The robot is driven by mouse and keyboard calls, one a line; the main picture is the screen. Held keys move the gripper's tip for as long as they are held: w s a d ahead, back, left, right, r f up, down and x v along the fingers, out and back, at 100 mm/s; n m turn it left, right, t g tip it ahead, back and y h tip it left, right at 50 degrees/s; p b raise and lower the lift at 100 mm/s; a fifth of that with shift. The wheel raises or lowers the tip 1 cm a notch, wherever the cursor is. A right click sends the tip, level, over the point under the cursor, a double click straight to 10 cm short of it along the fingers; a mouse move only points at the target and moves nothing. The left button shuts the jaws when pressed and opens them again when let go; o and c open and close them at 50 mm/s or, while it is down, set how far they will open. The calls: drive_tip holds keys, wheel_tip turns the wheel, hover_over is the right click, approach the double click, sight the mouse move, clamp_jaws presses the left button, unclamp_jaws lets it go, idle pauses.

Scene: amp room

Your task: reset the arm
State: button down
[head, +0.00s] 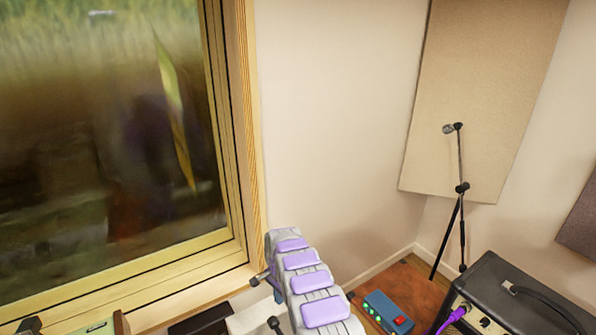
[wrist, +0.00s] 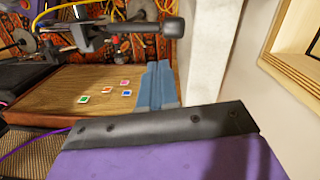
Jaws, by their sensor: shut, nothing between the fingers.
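My gripper (wrist: 160,124) shows along the bottom of the wrist view as a purple jaw with a dark bolted edge. It is shut with nothing in it. Beyond it is a brown wooden surface (wrist: 60,92) with several small coloured squares (wrist: 105,90). A blue-grey upright strip (wrist: 155,85) stands just behind the jaw; I cannot tell what it belongs to. In the head view a grey segmented form with purple pads (head: 312,282) rises from the bottom middle; I cannot tell whether it is my arm. The gripper's tip is not clear there.
A wood-framed window (head: 240,150) fills the left. A black amplifier (head: 490,285) with a purple cable stands at lower right, beside a blue box with a red switch (head: 388,312). A microphone stand (head: 460,210) is in the corner. Dark rods (wrist: 130,28) cross the wrist view's top.

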drive_tip(key=s+d+r+n+b, duration=0.1)
drive_tip(key=s+d+r, duration=0.25)
drive_tip(key=r, duration=0.45)
drive_tip(key=s+d+r+n, duration=0.2)
drive_tip(key=d+r, duration=0.2)
drive_tip(key=r, duration=0.5)
drive_tip(key=s+d+r+n+b, duration=0.1)
drive_tip(key=s+d+r, duration=0.2)
drive_tip(key=s+r, duration=0.25)
drive_tip(key=s+d+r+n, duration=0.1)
drive_tip(key=s+d+r, duration=0.3)
drive_tip(key=s, duration=0.2)
drive_tip(key=s+d+r+n+b, duration=0.1)
drive_tip(key=s+d, duration=0.1)
drive_tip(key=s, duration=0.9)
drive_tip(key=s+d+n, duration=0.2)
drive_tip(key=s+d, duration=0.1)
drive_tip(key=s, duration=0.8)
drive_tip(key=s+d+r+n+b, duration=0.1)
drive_tip(key=s+d, duration=0.2)
drive_tip(key=s, duration=0.8)
drive_tip(key=shift+s+r+g+b, duration=0.3)
drive_tip(key=shift+s+r+g, duration=0.05)
drive_tip(key=shift+s+g, duration=0.05)
